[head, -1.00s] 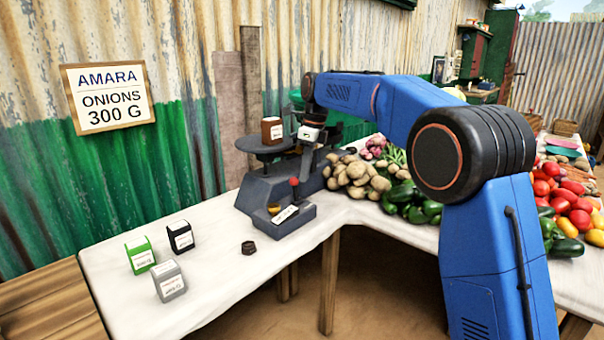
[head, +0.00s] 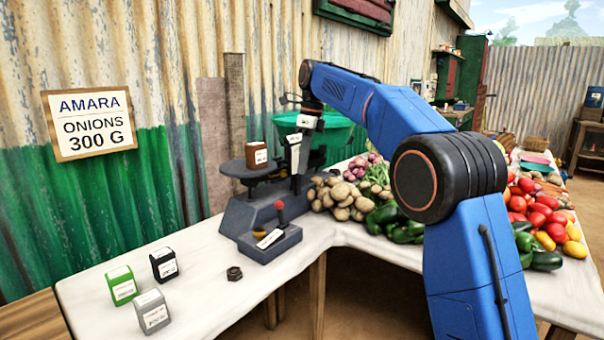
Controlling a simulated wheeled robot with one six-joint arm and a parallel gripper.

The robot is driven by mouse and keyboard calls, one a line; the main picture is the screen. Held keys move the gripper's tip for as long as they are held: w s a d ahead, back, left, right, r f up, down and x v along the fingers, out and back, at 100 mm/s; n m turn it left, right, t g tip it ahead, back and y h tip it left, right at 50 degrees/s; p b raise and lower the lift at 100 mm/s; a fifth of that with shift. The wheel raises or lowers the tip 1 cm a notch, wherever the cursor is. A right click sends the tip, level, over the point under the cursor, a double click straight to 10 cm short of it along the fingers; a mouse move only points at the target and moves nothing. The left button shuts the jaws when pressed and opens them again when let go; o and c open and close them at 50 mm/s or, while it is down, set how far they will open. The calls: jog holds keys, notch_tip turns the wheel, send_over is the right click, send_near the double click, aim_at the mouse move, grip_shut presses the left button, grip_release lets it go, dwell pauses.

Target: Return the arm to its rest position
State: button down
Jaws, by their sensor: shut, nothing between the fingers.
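My blue arm (head: 410,125) reaches from the lower right over the table toward the balance. My gripper (head: 296,158) points down beside the balance, in front of the green bowl; it is shut and holds nothing. The dark grey balance (head: 243,215) stands on the white-topped table. A brown weight block (head: 257,155) sits on its left pan (head: 240,170). Part of the balance behind my gripper is hidden.
Green (head: 122,287), black (head: 164,264) and grey (head: 153,312) blocks and a dark nut (head: 234,273) are on the table. A red-knobbed box (head: 270,243) is at the balance's front. Potatoes (head: 345,198) and peppers (head: 395,222) lie right. A sign (head: 90,122) reads "AMARA ONIONS 300 G".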

jog(key=shift+d+r, duration=0.1)
dwell(0.3)
jog(key=s+d+f+n+t, duration=0.25)
jog(key=s+d+n, duration=0.75)
jog(key=s+d, duration=1.2)
jog(key=s+d+f+n, duration=0.3)
jog(key=s+f, duration=0.3)
jog(key=s, duration=0.2)
jog(key=s+d+f+n+t+h, duration=0.1)
jog(key=s+d+f+n, duration=0.1)
jog(key=s+f+n, duration=0.2)
jog(key=s+d+f+n+t, duration=0.1)
jog(key=s+d+f+n, duration=0.2)
jog(key=s+f, duration=0.7)
jog(key=s, duration=0.3)
jog(key=shift+s+d+f+h, duration=0.15)
jog(key=shift+s+d+h, duration=0.15)
jog(key=shift+s+h, duration=0.1)
